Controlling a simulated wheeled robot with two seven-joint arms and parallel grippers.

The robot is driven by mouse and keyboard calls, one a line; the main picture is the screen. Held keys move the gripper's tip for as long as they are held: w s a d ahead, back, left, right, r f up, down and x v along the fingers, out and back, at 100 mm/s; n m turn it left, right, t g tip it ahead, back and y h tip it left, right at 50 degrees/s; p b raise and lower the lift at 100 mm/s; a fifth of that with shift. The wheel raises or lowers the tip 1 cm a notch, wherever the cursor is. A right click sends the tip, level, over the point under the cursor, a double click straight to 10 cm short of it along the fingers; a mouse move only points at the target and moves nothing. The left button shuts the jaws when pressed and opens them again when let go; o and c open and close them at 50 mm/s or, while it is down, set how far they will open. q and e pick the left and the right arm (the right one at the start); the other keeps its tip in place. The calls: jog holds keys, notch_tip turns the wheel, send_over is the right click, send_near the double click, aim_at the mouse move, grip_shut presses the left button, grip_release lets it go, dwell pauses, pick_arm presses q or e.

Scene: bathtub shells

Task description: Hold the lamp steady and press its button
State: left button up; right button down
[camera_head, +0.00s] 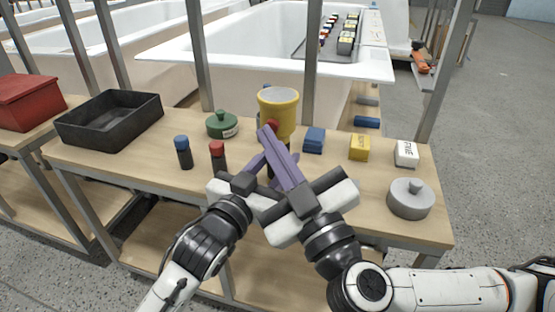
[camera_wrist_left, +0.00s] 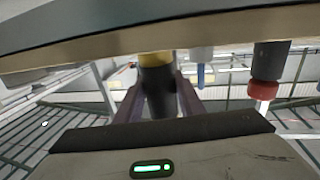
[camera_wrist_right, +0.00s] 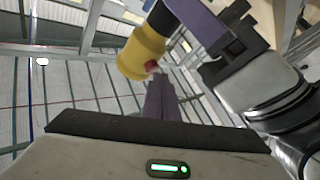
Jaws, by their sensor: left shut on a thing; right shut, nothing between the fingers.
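The lamp has a wide yellow head (camera_head: 278,108), a dark handle (camera_wrist_left: 157,92) and a red button (camera_head: 270,126). It stands roughly upright at the table's middle; its base is hidden in the head view. My left gripper (camera_head: 264,160) is shut on the dark handle below the head, with one finger on each side in the left wrist view. My right gripper (camera_head: 265,132) is shut and empty, its fingertips at the red button. In the right wrist view the button (camera_wrist_right: 151,66) shows just beyond the fingertips (camera_wrist_right: 158,80); I cannot tell whether they touch.
A black tray (camera_head: 90,137) lies far left.

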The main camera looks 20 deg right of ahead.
pick_arm(q)
jog(key=shift+f, duration=0.1)
pick_arm(e)
jog(key=shift+w+d, duration=0.15)
jog(key=shift+w, duration=0.1)
dwell(0.3)
jog(key=shift+s, duration=0.1)
jog(key=shift+s+a, duration=0.3)
jog(key=shift+s, duration=0.05)
jog(key=s+a, duration=0.3)
jog(key=s, duration=0.2)
jog(key=shift+a, duration=0.2)
dwell(0.4)
pick_arm(q)
jog(key=o, duration=1.3)
jog(key=shift+c, duration=0.2)
